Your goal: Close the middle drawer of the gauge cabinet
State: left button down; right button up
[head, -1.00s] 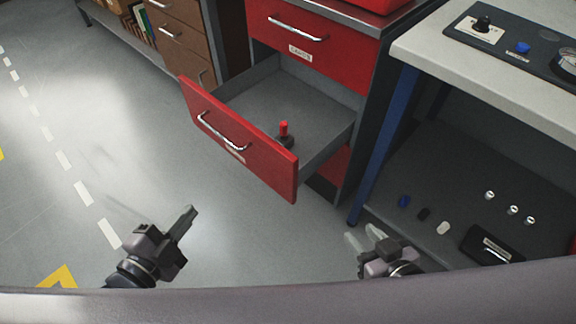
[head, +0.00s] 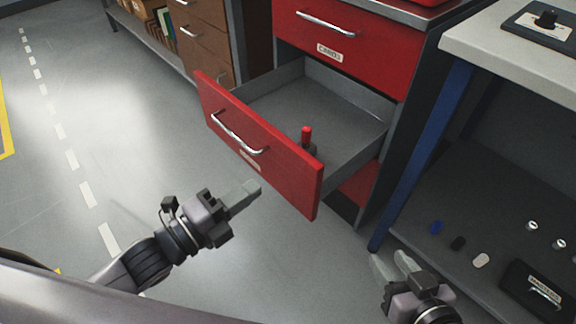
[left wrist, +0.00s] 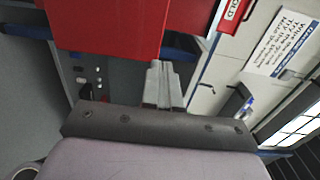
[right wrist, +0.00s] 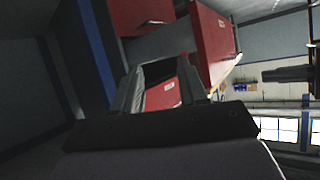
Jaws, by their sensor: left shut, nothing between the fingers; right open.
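The middle drawer (head: 262,144) of the red gauge cabinet (head: 345,45) stands pulled well out, its red front facing lower left with a chrome handle (head: 237,133). A small red-topped object (head: 307,137) stands inside near the front. My left gripper (head: 250,190) is shut and empty, just below and in front of the drawer front, apparently apart from it. In the left wrist view its fingers (left wrist: 163,80) point toward a red panel (left wrist: 110,25). My right gripper (head: 392,265) is open and empty, low, right of the drawer; the right wrist view shows its spread fingers (right wrist: 168,80).
A workbench (head: 490,45) with a blue leg (head: 425,150) stands right of the cabinet. Its lower shelf holds small pegs and a black case (head: 535,290). A brown drawer unit (head: 200,45) stands to the left. The floor in front is clear.

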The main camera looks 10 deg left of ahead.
aim_at(299, 157)
pick_arm(q)
jog(key=b+x, duration=0.2)
jog(key=x, duration=0.6)
jog(key=shift+w+d, duration=0.15)
jog(key=shift+d, duration=0.05)
jog(key=shift+w+d, duration=0.4)
jog(key=shift+w, duration=0.2)
pick_arm(e)
jog(key=shift+w+a+f+m+y, duration=0.15)
jog(key=shift+w+a+y, duration=0.15)
jog(key=shift+a, duration=0.2)
jog(key=shift+w+a+f+m+y, duration=0.15)
jog(key=shift+a+y, duration=0.15)
jog(key=shift+a, duration=0.2)
